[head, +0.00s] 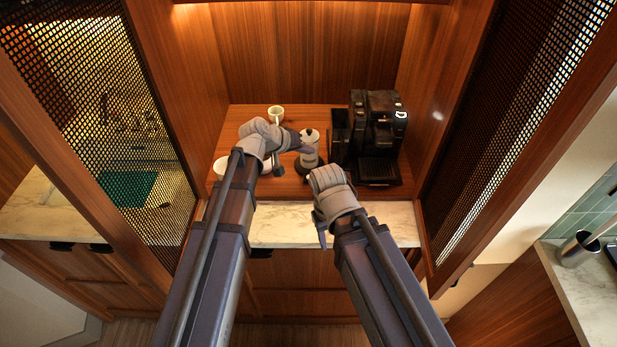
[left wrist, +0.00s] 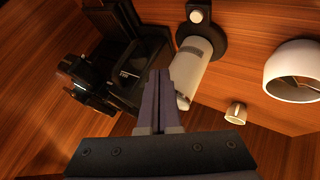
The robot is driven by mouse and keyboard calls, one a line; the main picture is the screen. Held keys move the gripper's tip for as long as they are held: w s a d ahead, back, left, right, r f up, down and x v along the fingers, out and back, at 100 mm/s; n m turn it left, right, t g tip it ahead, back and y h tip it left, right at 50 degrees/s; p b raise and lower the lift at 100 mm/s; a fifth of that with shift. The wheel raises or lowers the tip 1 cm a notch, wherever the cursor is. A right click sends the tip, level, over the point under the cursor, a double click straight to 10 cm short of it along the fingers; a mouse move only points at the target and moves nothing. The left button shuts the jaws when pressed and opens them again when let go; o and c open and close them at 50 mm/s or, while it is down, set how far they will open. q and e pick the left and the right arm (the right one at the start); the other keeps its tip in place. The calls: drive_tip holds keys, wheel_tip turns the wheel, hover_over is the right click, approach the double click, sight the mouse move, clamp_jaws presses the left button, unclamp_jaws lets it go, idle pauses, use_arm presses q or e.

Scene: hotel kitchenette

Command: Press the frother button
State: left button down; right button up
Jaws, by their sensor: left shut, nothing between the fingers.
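The frother (head: 309,153) is a white cylinder on a round black base (head: 313,167), standing upright on the wooden shelf. In the left wrist view the frother (left wrist: 200,62) lies just right of my fingertips. Its black base (left wrist: 216,36) carries a small round pale button (left wrist: 196,16). My left gripper (head: 308,148) is shut and empty, with its tips close beside the white cylinder; I cannot tell whether they touch it. The tips also show in the left wrist view (left wrist: 160,72), apart from the button. My right gripper (head: 321,236) hangs in front of the shelf, its jaws unclear.
A black coffee machine (head: 378,128) stands right of the frother. A small white cup (head: 276,112) is behind my left gripper, and a larger white cup (head: 221,168) is at the left. Mesh doors (head: 500,110) flank the niche. A pale marble edge (head: 285,232) runs in front.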

sight(307, 180)
use_arm(q)
drive_tip(key=shift+f+b, duration=4.2)
drive_tip(key=shift+f, duration=0.15)
drive_tip(key=shift+f, duration=0.1)
drive_tip(key=shift+f+b, duration=0.3)
drive_tip(key=shift+b, duration=0.15)
drive_tip(key=shift+f+b, duration=0.35)
drive_tip(key=shift+f, duration=0.05)
drive_tip(key=shift+r, duration=0.1)
drive_tip(key=shift+r+p, duration=0.7)
drive_tip(key=shift+p, duration=0.1)
wheel_tip(307, 180, up, 5)
drive_tip(key=p, duration=0.5)
drive_tip(key=shift+r, duration=0.1)
